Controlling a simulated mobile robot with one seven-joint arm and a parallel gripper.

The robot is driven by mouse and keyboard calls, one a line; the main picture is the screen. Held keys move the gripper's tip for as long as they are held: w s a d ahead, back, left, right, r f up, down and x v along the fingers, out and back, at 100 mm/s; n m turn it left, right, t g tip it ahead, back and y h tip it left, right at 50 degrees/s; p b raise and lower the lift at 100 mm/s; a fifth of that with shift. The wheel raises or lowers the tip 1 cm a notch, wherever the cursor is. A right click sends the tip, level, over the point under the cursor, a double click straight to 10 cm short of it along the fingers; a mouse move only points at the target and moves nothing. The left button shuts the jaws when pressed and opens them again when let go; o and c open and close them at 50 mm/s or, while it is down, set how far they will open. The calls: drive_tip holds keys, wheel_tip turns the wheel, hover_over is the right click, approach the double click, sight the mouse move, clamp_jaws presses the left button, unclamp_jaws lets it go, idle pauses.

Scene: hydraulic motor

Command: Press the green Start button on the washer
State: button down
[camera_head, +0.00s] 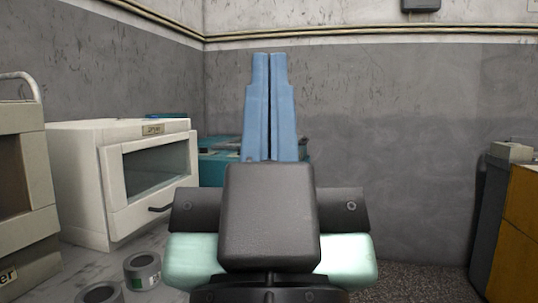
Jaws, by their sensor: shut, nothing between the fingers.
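My gripper (270,60) is in the middle of the view, with its two blue fingers pointing up in the picture. The fingers are side by side and shut, with nothing held. No green Start button shows. A white box-shaped machine (80,170) with a glass window and a dark handle stands at the left. I cannot tell whether it is the washer. The gripper is to the right of it and apart from it. The gripper hides part of a teal object (218,166) behind it.
A beige unit (25,190) with a metal handle stands at the far left. Grey rolls (142,268) lie at the lower left. A dark and orange cabinet (518,225) stands at the right edge. The space before the grey wall right of my gripper looks clear.

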idle(0.5)
wheel_tip(320, 180, up, 40)
drive_tip(key=p, duration=3.9)
drive_tip(key=shift+f+p, duration=0.2)
drive_tip(key=shift+p, duration=0.1)
